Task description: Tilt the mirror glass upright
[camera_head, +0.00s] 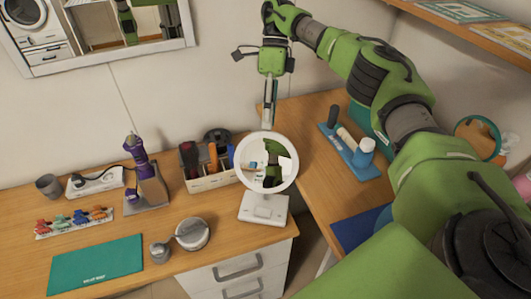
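A round white-framed mirror (241,162) stands on a square white base (263,210) at the right front of the wooden desk. Its glass faces me and reflects green parts of my arm. My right gripper (267,125) points down from above, at the top of the mirror's rim. Its fingers look pressed together into a narrow strip. The fingertips meet the top rim in the picture; whether they touch it I cannot tell. My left gripper is not in view.
An organizer (212,178) with brushes stands left of the mirror. A blue tray with bottles (350,153) is on the right desk. A green mat (96,264) lies front left.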

